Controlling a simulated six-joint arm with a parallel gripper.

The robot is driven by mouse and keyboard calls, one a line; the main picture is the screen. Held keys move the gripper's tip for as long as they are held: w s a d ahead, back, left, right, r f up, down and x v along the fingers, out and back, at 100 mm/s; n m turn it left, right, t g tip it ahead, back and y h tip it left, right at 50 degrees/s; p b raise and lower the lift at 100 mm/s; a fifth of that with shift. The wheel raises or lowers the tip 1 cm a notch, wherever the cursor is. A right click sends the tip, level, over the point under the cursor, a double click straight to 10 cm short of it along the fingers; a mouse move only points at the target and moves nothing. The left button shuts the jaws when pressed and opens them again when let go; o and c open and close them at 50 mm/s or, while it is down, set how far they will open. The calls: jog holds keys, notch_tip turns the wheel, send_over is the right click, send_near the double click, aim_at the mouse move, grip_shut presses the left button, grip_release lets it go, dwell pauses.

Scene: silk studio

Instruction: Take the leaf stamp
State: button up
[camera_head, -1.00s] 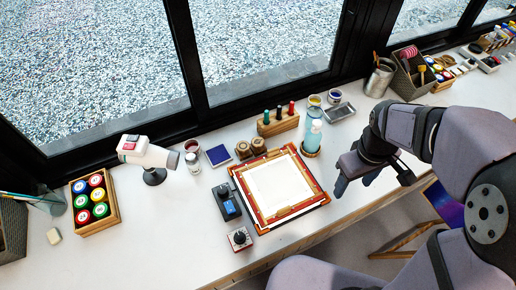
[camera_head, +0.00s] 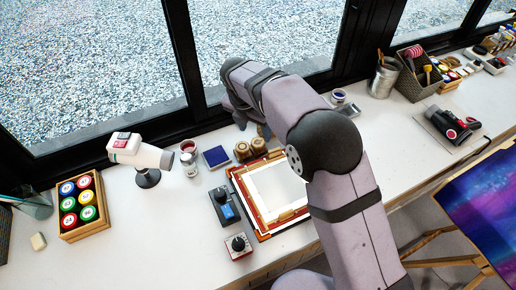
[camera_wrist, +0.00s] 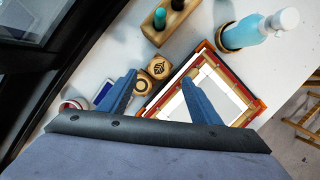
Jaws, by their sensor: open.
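Two round wooden stamps stand side by side behind the framed screen. The right one (camera_head: 258,145) shows a dark emblem on its top in the wrist view (camera_wrist: 159,67); it looks leaf-like, but I cannot be sure. The left one (camera_head: 242,150) is partly behind a finger in the wrist view (camera_wrist: 143,84), and its mark is unclear. My gripper (camera_wrist: 159,77) is open and empty, its blue fingers pointing down towards the stamps. In the head view my gripper (camera_head: 254,131) is just behind and above them, partly hidden by my arm.
The framed screen (camera_head: 240,190) lies in front of the stamps. A blue ink pad (camera_head: 216,157) lies to their left. A wooden bottle rack (camera_wrist: 154,32) and a light-blue spray bottle (camera_wrist: 246,32) stand nearby. The window frame (camera_head: 197,85) is close behind.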

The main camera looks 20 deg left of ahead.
aim_at(258, 142)
jog(key=shift+p+x, duration=1.6)
jog(key=shift+x, duration=2)
jog(key=shift+s, duration=0.1)
jog(key=c, duration=0.9)
